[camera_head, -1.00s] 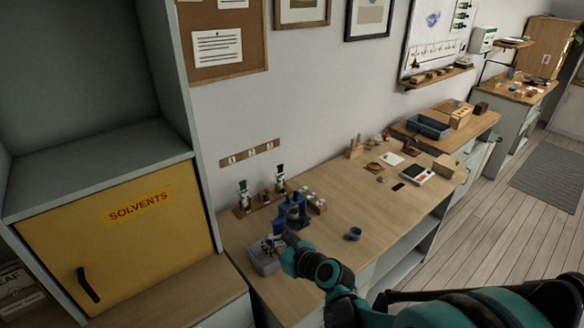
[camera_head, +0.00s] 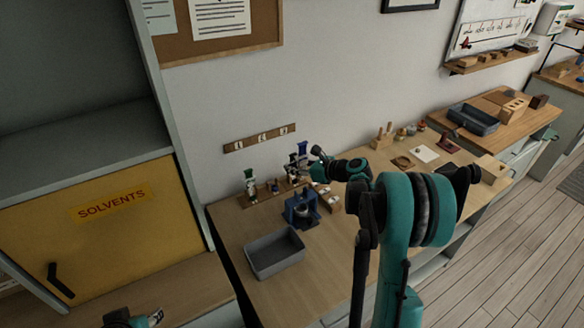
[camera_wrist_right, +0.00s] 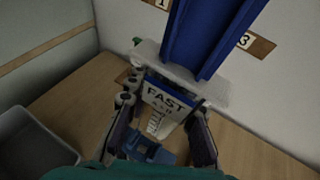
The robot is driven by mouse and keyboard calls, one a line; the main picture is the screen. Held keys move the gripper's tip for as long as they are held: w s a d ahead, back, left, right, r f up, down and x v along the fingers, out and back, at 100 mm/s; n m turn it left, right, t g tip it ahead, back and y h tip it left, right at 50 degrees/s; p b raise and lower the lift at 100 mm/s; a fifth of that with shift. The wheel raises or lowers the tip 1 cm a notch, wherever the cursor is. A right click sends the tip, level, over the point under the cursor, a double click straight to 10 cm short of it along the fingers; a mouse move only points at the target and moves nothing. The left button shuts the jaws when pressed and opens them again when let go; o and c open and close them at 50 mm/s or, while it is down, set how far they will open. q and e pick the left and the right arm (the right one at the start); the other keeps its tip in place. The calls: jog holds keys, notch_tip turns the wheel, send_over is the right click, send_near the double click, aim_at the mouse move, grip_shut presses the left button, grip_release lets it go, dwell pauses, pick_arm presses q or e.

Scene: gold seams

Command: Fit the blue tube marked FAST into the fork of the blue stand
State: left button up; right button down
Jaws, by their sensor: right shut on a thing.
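My right gripper (camera_wrist_right: 165,130) is shut on the blue tube marked FAST. Its white label (camera_wrist_right: 170,100) faces the wrist camera, with the dark blue part above. In the head view the tube (camera_head: 301,150) is upright at the right part of the wooden rack, with my right gripper (camera_head: 312,168) at its right side. I cannot tell whether its foot is clear of the rack. The blue stand (camera_head: 300,209) is on the bench in front of the rack, and also shows low in the wrist view (camera_wrist_right: 150,150). My left gripper (camera_head: 145,319) is at the bottom edge, its jaws unclear.
A green-topped tube (camera_head: 250,183) stands at the rack's left. An open grey tray (camera_head: 275,254) sits left of and in front of the stand. A numbered strip (camera_head: 259,138) is on the wall. My right arm hides much of the bench's right side.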

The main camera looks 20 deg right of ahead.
jog(key=shift+f+b, duration=1.45)
jog(key=shift+f, duration=0.75)
jog(key=shift+s+f+b, duration=0.1)
jog(key=shift+f+b, duration=1.75)
jog(key=shift+b, duration=0.05)
dwell(1.6)
jog(key=c, duration=1.2)
grip_release()
jog(key=shift+f, duration=0.2)
jog(key=shift+o, duration=1)
